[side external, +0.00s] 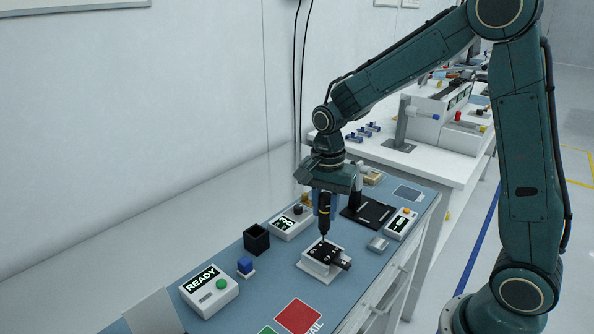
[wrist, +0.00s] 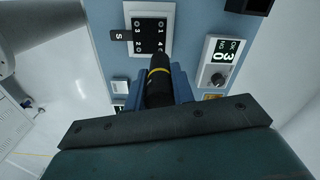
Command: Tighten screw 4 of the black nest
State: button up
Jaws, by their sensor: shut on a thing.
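The black nest (side external: 333,257) sits on a white base (side external: 318,271) on the blue work mat. It also shows in the wrist view (wrist: 151,36), with small white numbers by its corners and a tab marked S (wrist: 119,36) sticking out to the left. My gripper (side external: 324,196) is shut on a black screwdriver (side external: 324,217) with a yellow band, which also shows in the wrist view (wrist: 158,88). The screwdriver points down, roughly upright, its tip at or just above the nest. I cannot tell whether it touches a screw. The screwdriver's tip is hidden in the wrist view.
A READY box (side external: 209,291) with a green button, a blue block (side external: 245,265) and a black open bin (side external: 256,239) stand left of the nest. A dial box (side external: 292,222) stands behind. A black plate (side external: 368,213) and a small white device (side external: 402,222) lie right. A red FAIL patch (side external: 299,316) is in front.

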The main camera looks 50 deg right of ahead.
aim_at(326, 195)
jog(key=shift+s+f, duration=0.1)
jog(key=shift+s, duration=0.05)
jog(key=shift+r, duration=2.05)
